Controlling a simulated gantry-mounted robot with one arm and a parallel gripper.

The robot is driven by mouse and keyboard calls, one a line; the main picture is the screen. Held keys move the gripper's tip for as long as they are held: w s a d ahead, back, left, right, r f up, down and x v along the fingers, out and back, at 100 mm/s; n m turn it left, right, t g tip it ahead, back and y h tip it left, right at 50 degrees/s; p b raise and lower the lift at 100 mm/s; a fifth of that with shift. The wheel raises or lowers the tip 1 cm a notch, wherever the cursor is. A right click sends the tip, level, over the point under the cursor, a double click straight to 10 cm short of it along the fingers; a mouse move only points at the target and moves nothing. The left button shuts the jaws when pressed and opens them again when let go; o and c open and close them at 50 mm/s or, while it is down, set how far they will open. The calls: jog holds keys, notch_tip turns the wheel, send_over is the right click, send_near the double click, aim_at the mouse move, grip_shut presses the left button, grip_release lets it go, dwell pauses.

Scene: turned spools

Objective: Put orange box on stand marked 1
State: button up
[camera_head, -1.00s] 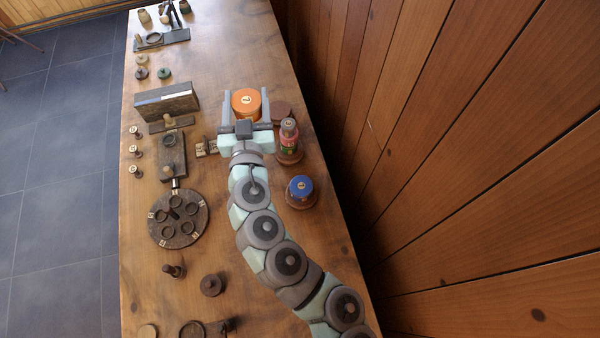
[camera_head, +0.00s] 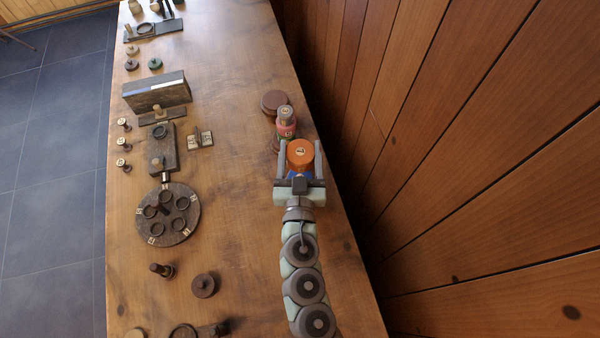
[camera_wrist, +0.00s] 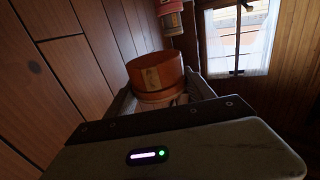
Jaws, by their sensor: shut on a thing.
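A bit of blue (camera_head: 291,174) shows beneath the box and gripper; the rest of that blue-topped thing is hidden. A bare round reddish-brown stand (camera_head: 274,101) is farther back. I cannot read a number 1 on any stand.
A red bottle with a grey-brown cap (camera_head: 286,122) stands just behind the orange box, on a round base. The wooden wall (camera_head: 440,150) runs along the right. A dark disc with rings (camera_head: 168,214) and a dark upright block (camera_head: 156,92) are at the left. The middle table is clear.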

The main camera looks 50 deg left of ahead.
aim_at(299, 170)
notch_tip(299, 170, down, 9)
jog(key=shift+r+b, duration=0.1)
jog(key=shift+b, duration=1.15)
jog(key=shift+f+b, duration=0.3)
jog(key=shift+f, duration=0.05)
jog(key=o, duration=1.4)
jog(key=shift+r, duration=0.1)
jog(key=shift+s, duration=0.1)
jog(key=shift+d, duration=0.25)
jog(key=v, duration=0.9)
jog(key=shift+s+d+r+p, duration=0.1)
jog(key=shift+s+r+p, duration=0.25)
jog(key=shift+p, duration=0.05)
jog(key=shift+o, duration=0.4)
jog(key=shift+s+d, duration=0.25)
jog(key=shift+s, duration=0.05)
